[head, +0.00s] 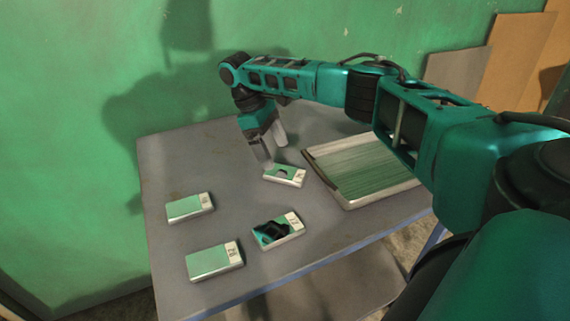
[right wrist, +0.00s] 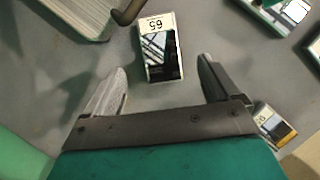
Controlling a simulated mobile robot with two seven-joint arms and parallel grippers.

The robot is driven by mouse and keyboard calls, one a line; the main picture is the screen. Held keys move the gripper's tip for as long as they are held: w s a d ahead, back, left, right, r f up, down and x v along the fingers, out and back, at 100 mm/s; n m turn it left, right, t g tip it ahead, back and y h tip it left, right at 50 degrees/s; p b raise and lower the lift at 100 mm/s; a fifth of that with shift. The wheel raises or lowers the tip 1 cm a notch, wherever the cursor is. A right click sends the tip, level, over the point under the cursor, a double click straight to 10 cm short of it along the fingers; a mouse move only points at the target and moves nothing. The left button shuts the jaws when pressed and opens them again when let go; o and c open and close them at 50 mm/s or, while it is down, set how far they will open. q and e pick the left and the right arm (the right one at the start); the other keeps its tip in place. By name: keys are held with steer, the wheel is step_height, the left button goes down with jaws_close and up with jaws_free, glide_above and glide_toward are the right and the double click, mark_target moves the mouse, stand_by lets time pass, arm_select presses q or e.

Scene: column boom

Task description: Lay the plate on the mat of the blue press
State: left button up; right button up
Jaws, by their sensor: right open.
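I cannot make out a blue press or its mat in either view, nor single out the plate. My right gripper (head: 271,153) is open above the grey table, close over a small green-and-white numbered block (head: 288,176). In the right wrist view this block (right wrist: 158,65) lies between and beyond the open fingertips (right wrist: 162,72), with nothing held. Its label appears to read 65, and its top looks dark and reflective. I cannot tell whether a finger touches it. My left gripper is not in view.
A shallow tray (head: 348,206) with a green striped inside and a dark handle lies right of the block. Other numbered blocks lie on the table: one at left (head: 188,208), one at front (head: 212,263), one with a dark patch (head: 268,239). A green wall stands behind.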

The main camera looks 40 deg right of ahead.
mark_target(283, 172)
steer(key=x, duration=0.5)
steer(key=shift+w+f+b, duration=0.1)
steer(key=shift+b, duration=0.3)
steer(key=shift+f, duration=0.25)
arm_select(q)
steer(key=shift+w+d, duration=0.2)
arm_select(e)
steer(key=shift+c, duration=0.3)
steer(key=c, duration=1.2)
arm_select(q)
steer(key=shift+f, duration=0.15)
arm_select(e)
steer(key=shift+r, duration=0.1)
jaws_close()
